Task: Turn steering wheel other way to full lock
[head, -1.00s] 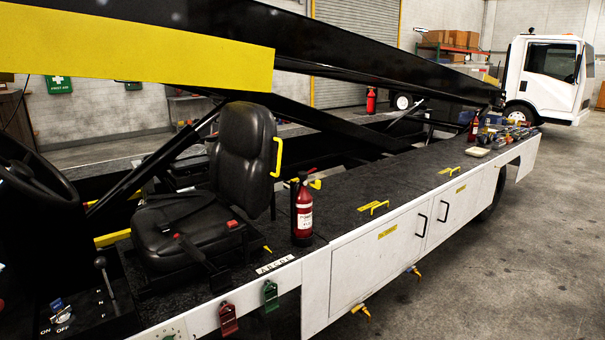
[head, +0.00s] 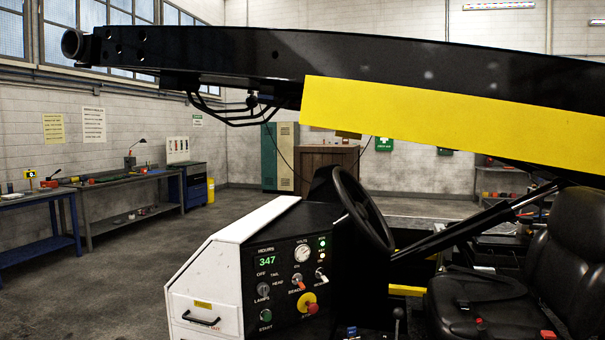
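The black steering wheel (head: 363,212) stands in the middle of the head view, on the far side of the control console (head: 292,275). It is seen nearly edge-on and tilted. Its hub and spokes are mostly hidden, so how far it is turned cannot be told. The console panel has a green 347 hours display, a round gauge, switches, a red stop knob on yellow and a green button. Neither of my grippers shows in the head view.
A black boom (head: 290,60) with a yellow panel (head: 450,118) passes above the wheel. The black driver's seat (head: 565,260) is at the right, with a lever (head: 398,318) before it. Workbenches (head: 125,195) line the left wall. The floor at left is open.

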